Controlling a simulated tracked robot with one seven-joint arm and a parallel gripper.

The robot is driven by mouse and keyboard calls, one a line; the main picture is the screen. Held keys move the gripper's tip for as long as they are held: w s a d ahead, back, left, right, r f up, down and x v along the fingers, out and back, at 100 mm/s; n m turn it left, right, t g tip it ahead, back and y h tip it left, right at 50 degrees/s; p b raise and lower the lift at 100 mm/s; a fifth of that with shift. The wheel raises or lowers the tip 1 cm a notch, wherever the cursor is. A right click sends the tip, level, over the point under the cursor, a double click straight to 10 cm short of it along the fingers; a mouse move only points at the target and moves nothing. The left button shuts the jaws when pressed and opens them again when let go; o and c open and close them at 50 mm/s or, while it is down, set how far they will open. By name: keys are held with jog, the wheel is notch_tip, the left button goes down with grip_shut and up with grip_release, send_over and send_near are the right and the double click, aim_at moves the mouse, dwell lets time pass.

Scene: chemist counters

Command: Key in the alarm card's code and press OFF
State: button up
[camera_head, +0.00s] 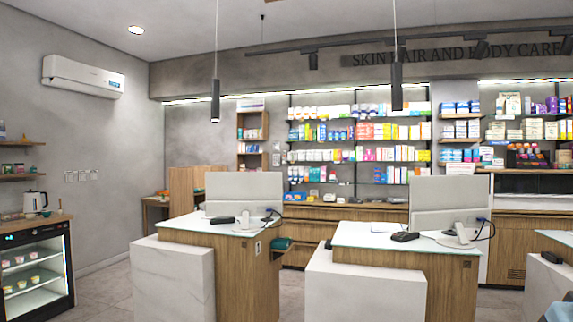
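I cannot make out an alarm keypad or a code card for certain. Several small pale plates (81,176) are fixed to the grey wall at the left, too small to read. A small white panel (258,247) sits on the wooden end of the left counter, and its markings cannot be read. My gripper is not in view.
Two marble-fronted counters (172,285) (362,290) carry monitors (243,194) (447,203). A lit fridge (36,270) stands at the left with a kettle (35,202) on top. Stocked shelves (360,135) line the back wall. Tiled floor (100,292) is open between fridge and left counter.

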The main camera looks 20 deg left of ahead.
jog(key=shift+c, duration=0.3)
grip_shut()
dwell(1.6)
